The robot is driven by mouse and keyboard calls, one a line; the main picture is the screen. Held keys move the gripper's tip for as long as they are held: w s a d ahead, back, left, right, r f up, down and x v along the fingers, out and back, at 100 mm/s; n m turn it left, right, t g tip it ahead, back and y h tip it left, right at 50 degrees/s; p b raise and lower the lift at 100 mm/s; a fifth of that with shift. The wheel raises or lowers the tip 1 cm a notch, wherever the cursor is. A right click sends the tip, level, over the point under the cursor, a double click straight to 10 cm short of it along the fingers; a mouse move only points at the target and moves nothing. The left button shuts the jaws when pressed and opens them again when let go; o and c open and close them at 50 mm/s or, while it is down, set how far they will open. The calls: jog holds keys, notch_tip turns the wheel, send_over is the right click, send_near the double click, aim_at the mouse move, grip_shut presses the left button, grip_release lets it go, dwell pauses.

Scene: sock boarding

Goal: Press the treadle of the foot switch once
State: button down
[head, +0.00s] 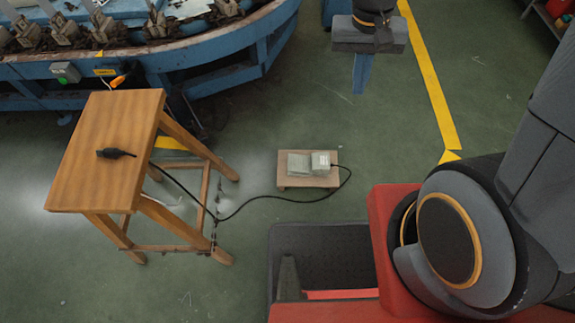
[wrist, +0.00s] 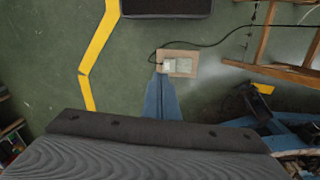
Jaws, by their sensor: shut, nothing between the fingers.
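The foot switch is a small grey-green unit on a low wooden board (head: 292,182) on the floor. Its flat treadle (head: 298,164) is the left part and a paler box (head: 320,162) is the right part. In the wrist view the treadle (wrist: 184,66) lies right of the pale box (wrist: 169,65). My gripper (head: 361,90) hangs beyond and to the right of the switch in the head view, apart from it. Its blue fingers are shut and empty. In the wrist view the fingertips (wrist: 158,80) point toward the board's near edge; their height above it is unclear.
A black cable runs from the switch to a wooden stool (head: 110,125), where a black plug (head: 115,153) lies on the seat. A blue machine (head: 215,70) curves along the back left. A yellow floor line (head: 430,75) runs at right. Green floor around the board is clear.

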jog(key=w+a+f+m+h+b, duration=0.1)
jog(key=w+a+f+b, duration=0.15)
jog(key=f+b, duration=0.55)
jog(key=w+a+f+m+h+b, duration=0.15)
jog(key=w+f+b, duration=0.3)
jog(key=f, duration=0.75)
jog(key=w+a+f+h+b, duration=0.1)
jog(key=w+a+f+b, duration=0.2)
jog(key=f+b, duration=0.55)
jog(key=m+t+h+b, duration=0.1)
jog(key=m+h+b, duration=0.2)
jog(key=b, duration=1.2)
send_over(293, 162)
jog(key=a, duration=0.1)
notch_tip(293, 162, down, 27)
jog(key=shift+s+a, duration=0.2)
jog(key=shift+s, duration=0.05)
jog(key=shift+y, duration=0.25)
notch_tip(293, 162, down, 9)
jog(key=a+b, duration=0.1)
jog(key=b, duration=0.4)
jog(key=shift+a+r, duration=0.2)
jog(key=shift+a, duration=0.1)
jog(key=shift+f+b, duration=0.15)
jog(key=shift+b, duration=0.2)
jog(key=shift+f, duration=0.3)
